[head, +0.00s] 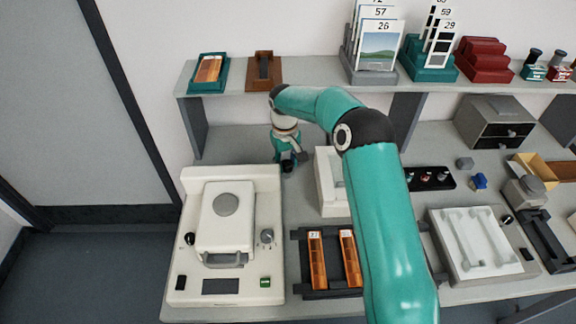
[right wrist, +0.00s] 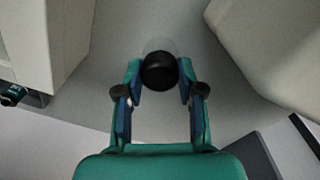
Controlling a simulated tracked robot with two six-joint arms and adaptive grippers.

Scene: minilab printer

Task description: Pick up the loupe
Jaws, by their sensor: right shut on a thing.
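The loupe (right wrist: 159,71) shows in the right wrist view as a round black piece with a clear rim at its far side. It sits between the two fingertips of my right gripper (right wrist: 160,78), which is shut on it. In the head view my right gripper (head: 288,162) points down at the bench behind the white printer, and I cannot make out the loupe clearly there. My left gripper is not in view.
The white printer (head: 190,270) stands just in front of the gripper, and a white box (head: 328,190) stands to its right. The shelf (head: 330,88) with trays and cards runs behind. A dark rack (head: 330,293) with orange strips lies in front.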

